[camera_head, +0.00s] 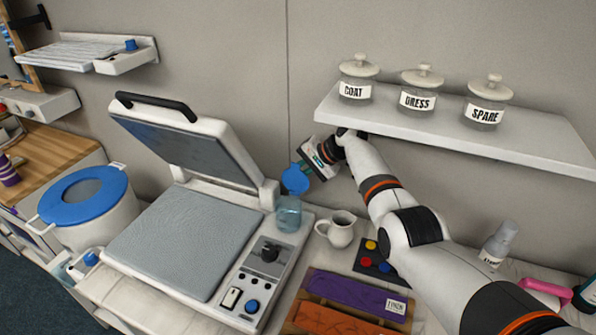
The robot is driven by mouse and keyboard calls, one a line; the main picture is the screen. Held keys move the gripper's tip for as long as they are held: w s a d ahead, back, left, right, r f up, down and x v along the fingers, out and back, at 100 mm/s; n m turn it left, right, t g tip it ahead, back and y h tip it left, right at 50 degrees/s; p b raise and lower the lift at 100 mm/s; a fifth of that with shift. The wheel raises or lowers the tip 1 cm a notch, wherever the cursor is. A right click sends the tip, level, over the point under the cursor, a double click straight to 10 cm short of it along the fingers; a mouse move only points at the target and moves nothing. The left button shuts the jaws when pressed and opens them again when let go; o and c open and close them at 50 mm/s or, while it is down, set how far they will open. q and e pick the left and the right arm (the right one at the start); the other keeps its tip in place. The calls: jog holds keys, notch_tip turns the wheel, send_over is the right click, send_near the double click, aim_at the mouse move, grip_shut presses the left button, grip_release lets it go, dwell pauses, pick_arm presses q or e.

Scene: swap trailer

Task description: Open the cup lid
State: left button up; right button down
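A small translucent blue cup (288,215) stands upright at the back right corner of the press, beside its control panel. Its blue lid (295,180) is tilted up above the cup's rim. Whether the lid still touches the cup at its lower edge is hard to tell. My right gripper (304,166) comes in from the right, with its fingertips at the lid's upper right edge. The fingertips are small and partly hidden behind the lid, so I cannot tell whether they are closed on it. My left gripper is not in view.
The press's raised lid (185,140) stands to the left. A white pitcher (337,230) is close to the cup's right. A shelf (440,125) with several labelled jars hangs above my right arm.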

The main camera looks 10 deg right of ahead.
jog(key=shift+f, duration=0.1)
dwell(0.4)
jog(key=c, duration=1.5)
grip_release()
jog(key=shift+w, duration=0.15)
jog(key=shift+o, duration=0.2)
jog(key=v, duration=0.7)
jog(key=shift+d, duration=0.2)
